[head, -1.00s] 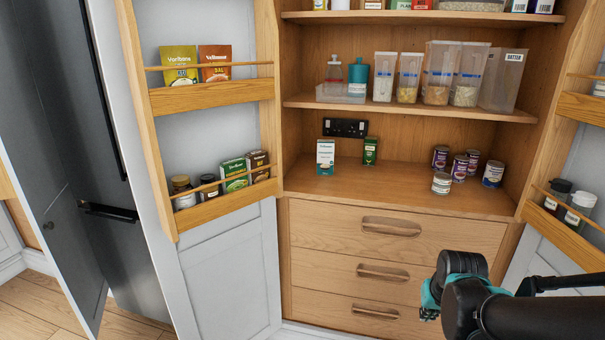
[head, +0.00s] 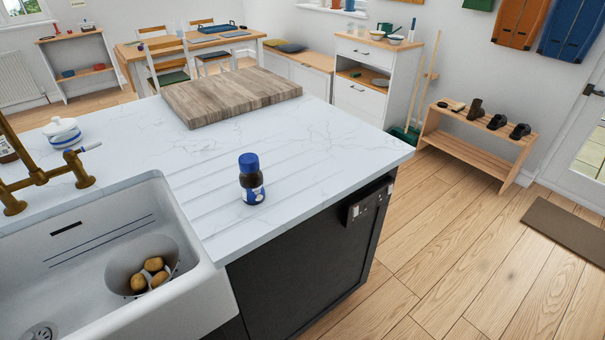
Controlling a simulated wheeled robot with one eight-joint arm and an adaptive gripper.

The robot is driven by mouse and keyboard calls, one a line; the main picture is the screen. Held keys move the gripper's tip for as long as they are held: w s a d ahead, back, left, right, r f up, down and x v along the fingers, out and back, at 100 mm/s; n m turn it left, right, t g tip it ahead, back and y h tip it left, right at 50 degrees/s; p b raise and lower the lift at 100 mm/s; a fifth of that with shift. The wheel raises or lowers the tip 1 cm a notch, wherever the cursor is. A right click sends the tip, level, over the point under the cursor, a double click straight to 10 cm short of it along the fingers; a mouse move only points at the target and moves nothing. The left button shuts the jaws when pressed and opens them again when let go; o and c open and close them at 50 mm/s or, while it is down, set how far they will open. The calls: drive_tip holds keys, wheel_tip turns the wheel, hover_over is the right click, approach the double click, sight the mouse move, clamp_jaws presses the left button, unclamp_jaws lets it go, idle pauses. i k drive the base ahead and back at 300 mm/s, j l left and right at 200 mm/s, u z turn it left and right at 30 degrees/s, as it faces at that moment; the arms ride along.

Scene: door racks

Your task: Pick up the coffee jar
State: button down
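A small dark brown jar (head: 252,180) with a blue lid and a blue and white label stands upright on the white marble-look worktop (head: 330,150), right of the sink. It looks like the coffee jar, but its label is too small to read. Nothing touches it. My gripper is not in view.
A white sink (head: 215,300) at the lower left holds a colander (head: 118,268) with several potatoes. A brass tap (head: 40,175), a blue-striped lidded pot (head: 62,133) and a wooden board (head: 230,93) are on the worktop.

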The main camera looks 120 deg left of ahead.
sight(251, 179)
drive_tip(key=u, duration=4.05)
